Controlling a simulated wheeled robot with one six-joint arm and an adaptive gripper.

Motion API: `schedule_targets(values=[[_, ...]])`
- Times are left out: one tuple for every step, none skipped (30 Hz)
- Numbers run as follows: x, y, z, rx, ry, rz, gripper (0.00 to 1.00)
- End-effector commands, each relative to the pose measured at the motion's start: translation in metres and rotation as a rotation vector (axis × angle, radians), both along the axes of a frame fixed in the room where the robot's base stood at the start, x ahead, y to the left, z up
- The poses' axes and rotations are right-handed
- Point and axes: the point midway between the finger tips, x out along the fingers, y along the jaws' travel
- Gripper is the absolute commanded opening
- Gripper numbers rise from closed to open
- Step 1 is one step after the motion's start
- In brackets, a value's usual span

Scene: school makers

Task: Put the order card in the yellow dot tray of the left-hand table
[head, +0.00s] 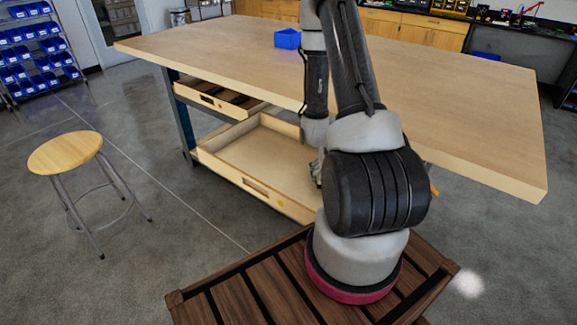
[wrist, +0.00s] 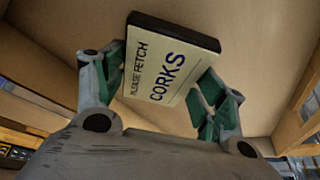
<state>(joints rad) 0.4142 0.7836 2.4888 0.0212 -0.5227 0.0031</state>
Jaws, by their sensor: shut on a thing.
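The order card (wrist: 165,62) is cream with a dark edge and reads "PLEASE FETCH CORKS". In the wrist view my gripper (wrist: 164,78) is shut on it, with green-padded fingers at its two sides. The yellow dot tray (head: 268,192) is a wide, open wooden pull-out tray under the large table (head: 215,45), with a yellow dot on its front near the right end. In the head view my gripper (head: 317,168) is low at the tray's right part, partly hidden by my arm. The card is hidden there. I cannot tell whether the card touches the tray.
A narrower pulled-out tray (head: 213,100) with dark slots sits above and left of the yellow dot tray. The table top overhangs both. A blue bin (head: 287,39) stands on the table. A round stool (head: 66,152) stands at left, with clear floor between it and the trays.

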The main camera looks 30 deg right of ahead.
Motion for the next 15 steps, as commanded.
schedule_targets(values=[[0.015, 0.006, 0.001, -0.001, -0.005, 0.008, 0.47], [0.023, 0.008, 0.001, -0.002, -0.005, 0.007, 0.47], [0.035, 0.013, 0.001, -0.002, -0.006, 0.008, 0.47], [0.043, 0.016, 0.001, -0.002, -0.006, 0.008, 0.47], [0.052, 0.019, 0.001, -0.001, -0.006, 0.007, 0.47], [0.063, 0.023, 0.001, -0.001, -0.006, 0.007, 0.47], [0.071, 0.026, 0.001, -0.001, -0.005, 0.007, 0.47], [0.08, 0.029, 0.001, -0.001, -0.006, 0.006, 0.47], [0.091, 0.033, 0.001, -0.001, -0.006, 0.004, 0.47], [0.1, 0.037, 0.001, 0.0, -0.007, 0.006, 0.47], [0.108, 0.04, 0.001, 0.0, -0.006, 0.004, 0.47], [0.119, 0.043, 0.001, -0.001, -0.006, 0.004, 0.47], [0.126, 0.046, 0.001, 0.0, -0.007, 0.004, 0.47], [0.132, 0.049, 0.001, 0.002, -0.005, 0.003, 0.47], [0.135, 0.048, 0.001, -0.003, -0.003, 0.0, 0.47]])
